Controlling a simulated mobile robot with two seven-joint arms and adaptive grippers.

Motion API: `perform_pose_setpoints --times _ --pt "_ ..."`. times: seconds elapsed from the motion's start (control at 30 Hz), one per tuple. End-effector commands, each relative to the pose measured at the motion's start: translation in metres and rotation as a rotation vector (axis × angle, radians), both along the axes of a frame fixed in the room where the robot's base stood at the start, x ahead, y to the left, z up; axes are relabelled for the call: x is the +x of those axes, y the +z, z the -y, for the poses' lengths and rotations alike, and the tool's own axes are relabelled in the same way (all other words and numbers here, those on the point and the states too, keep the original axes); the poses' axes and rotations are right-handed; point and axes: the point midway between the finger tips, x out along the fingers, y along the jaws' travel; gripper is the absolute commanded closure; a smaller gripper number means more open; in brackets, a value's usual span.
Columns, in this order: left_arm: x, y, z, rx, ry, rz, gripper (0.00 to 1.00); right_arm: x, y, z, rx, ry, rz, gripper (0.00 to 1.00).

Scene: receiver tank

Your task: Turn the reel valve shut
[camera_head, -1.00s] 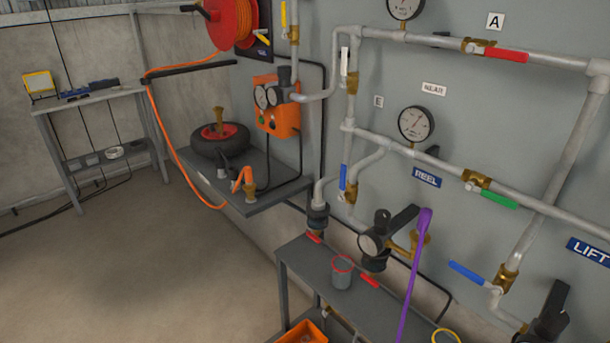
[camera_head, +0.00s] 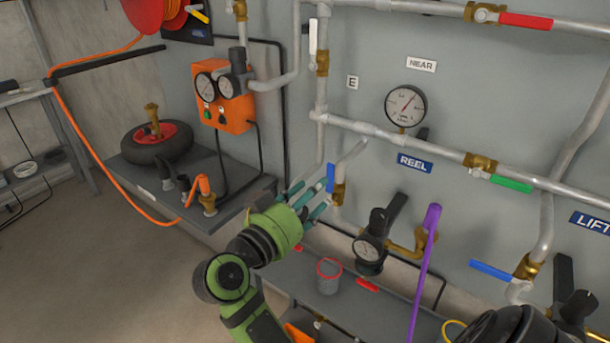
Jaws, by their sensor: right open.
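The blue REEL label (camera_head: 415,163) is on the grey panel. Left of it, a brass valve (camera_head: 339,188) sits on a vertical pipe, and its blue lever (camera_head: 331,178) stands upright along the pipe. Right of the label, another brass valve has a green lever (camera_head: 511,184) along the sloping pipe. I cannot tell from the label alone which valve it names. Contact cannot be told.
A grey cup (camera_head: 329,278) with a red rim stands on the low bench below. An orange gauge box (camera_head: 226,101) and a wheel (camera_head: 157,140) are at left. A pressure gauge (camera_head: 405,106) is above the label.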

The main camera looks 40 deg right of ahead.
Motion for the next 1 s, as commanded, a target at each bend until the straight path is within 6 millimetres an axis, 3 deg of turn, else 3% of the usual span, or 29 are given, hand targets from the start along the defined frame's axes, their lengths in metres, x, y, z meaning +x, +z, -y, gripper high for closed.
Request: perform_pose_setpoints --times 0.2,0.4,0.73,0.77,0.87,1.0 --pt "-0.009 0.006 0.0 0.0 -0.001 -0.013 0.6 0.009 0.002 0.034 -0.008 -0.003 0.001 0.5" --pt "-0.009 0.008 0.001 -0.001 -0.002 -0.015 0.6 0.016 0.002 0.054 -0.007 -0.002 0.001 0.5" --pt "-0.005 0.008 0.002 -0.002 -0.002 -0.008 0.6 0.017 0.001 0.059 -0.006 -0.001 0.002 0.5" --pt "-0.005 0.008 0.002 -0.002 -0.002 -0.007 0.6 0.017 0.001 0.059 -0.006 -0.001 0.002 0.58" --pt "-0.003 0.008 0.002 -0.002 -0.001 -0.004 0.6 0.017 0.001 0.059 -0.006 -0.001 0.002 0.98" --pt "-0.001 0.008 0.002 -0.003 -0.001 -0.002 0.6 0.017 0.001 0.059 -0.005 -0.001 0.003 1.0"
